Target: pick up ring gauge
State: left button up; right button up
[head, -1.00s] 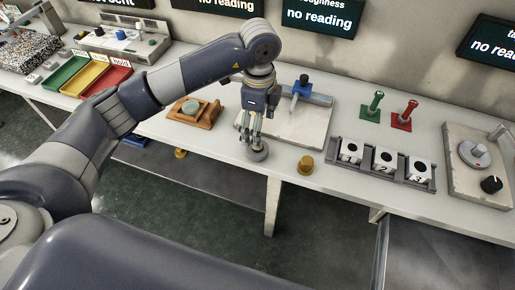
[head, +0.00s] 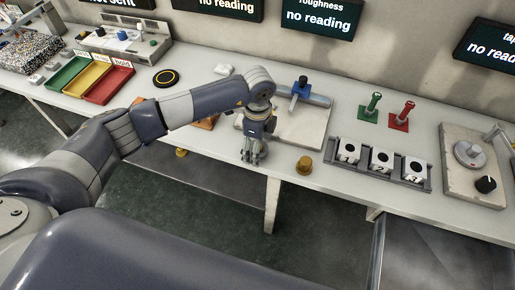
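My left gripper (head: 252,155) points down at the front edge of the bench, left of a small brass-coloured cylinder (head: 304,165). Its fingers are close together and small in the head view; I cannot tell whether they are open or shut. The small grey round piece, likely the ring gauge, does not show clearly; the fingers cover its place, and I cannot tell whether it is between them. My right gripper is not in view.
Behind the gripper is a pale plate (head: 300,125) with a blue clamp (head: 301,88). To the right stand a grey rack (head: 380,170) with numbered white blocks, and green (head: 371,108) and red (head: 400,114) handled gauges. My arm mostly covers a wooden stand (head: 207,123).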

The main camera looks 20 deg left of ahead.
pick_arm(q)
jog(key=c, duration=1.3)
jog(key=shift+r, duration=0.2)
